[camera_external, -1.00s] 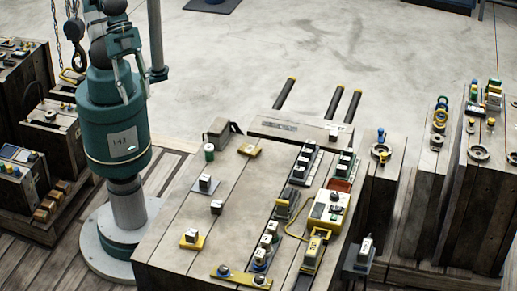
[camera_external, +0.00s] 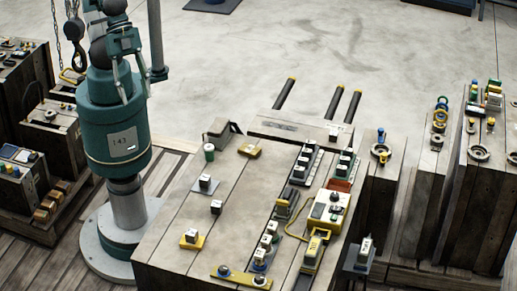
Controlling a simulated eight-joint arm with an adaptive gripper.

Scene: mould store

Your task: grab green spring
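A small green cylinder (camera_external: 209,152), which looks like the green spring, stands upright near the far left corner of the wooden work table (camera_external: 180,245). It is too small for its coils to show. My arm rises to the left of the table, folded up close to its column. What looks like my gripper (camera_external: 127,80) hangs in front of the teal column, high and to the left of the green cylinder and well apart from it. Its fingers are too small to tell open from shut. I see nothing held in it.
Small blocks on plates stand nearer the front. Rows of switches and a yellow control box (camera_external: 327,210) fill the table's right side. A hook (camera_external: 75,55) hangs beside my arm.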

